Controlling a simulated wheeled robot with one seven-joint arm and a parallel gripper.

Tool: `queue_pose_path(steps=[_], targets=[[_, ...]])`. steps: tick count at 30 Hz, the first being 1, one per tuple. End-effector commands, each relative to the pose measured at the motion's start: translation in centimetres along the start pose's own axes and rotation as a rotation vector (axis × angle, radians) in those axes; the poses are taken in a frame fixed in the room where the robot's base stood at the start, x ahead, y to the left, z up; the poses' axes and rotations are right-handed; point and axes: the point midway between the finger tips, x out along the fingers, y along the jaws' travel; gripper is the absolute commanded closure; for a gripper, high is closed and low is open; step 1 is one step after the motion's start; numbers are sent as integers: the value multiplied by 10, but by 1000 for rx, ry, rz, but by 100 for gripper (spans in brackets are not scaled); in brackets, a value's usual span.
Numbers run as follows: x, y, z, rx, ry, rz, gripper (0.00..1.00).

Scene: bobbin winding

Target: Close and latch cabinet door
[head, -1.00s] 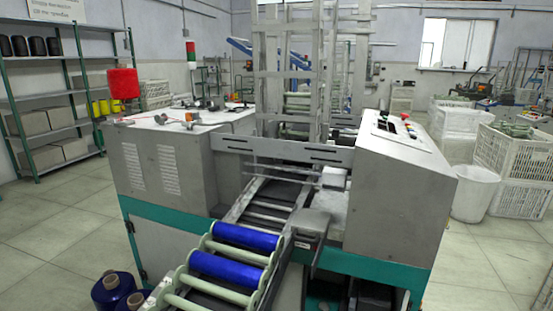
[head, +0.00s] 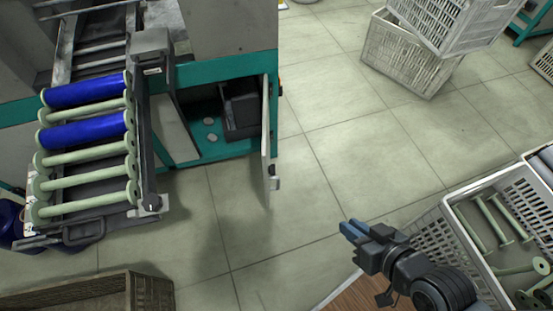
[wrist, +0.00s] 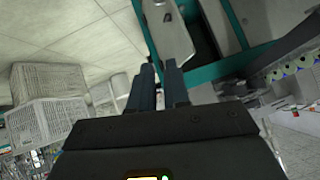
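The cabinet door (head: 266,150) stands open at the lower front of the machine. The cabinet opening (head: 205,140) has a teal frame and floor. In the wrist view a pale panel with a small fitting, apparently the door (wrist: 168,30), lies beyond the fingertips. My gripper (head: 349,231) is to the right of the door and apart from it. Its fingers, also in the wrist view (wrist: 159,68), show a narrow empty gap.
A dark box (head: 241,110) and small round discs lie inside the cabinet. A conveyor with blue and pale green rollers (head: 88,130) is to the left. A white crate of spools (head: 440,235) is beside my arm. Stacked crates (head: 405,60) stand behind. Tiled floor between is clear.

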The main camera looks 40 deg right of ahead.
Motion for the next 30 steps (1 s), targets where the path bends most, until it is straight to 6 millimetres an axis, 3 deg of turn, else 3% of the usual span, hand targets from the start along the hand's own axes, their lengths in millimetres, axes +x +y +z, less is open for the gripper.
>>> queue_pose_path(steps=[1, 3, 8, 15, 21, 25, 30], targets=[[24, 5, 2, 39, -34, 4, 89], [51, 10, 7, 95, -98, 0, 96], [108, 19, 8, 218, -235, -35, 100], [173, 27, -25, 383, -418, -151, 100], [203, 34, -77, 481, -544, -295, 100], [208, 38, -107, 513, -599, -376, 100], [208, 42, -127, 527, -634, -432, 100]])
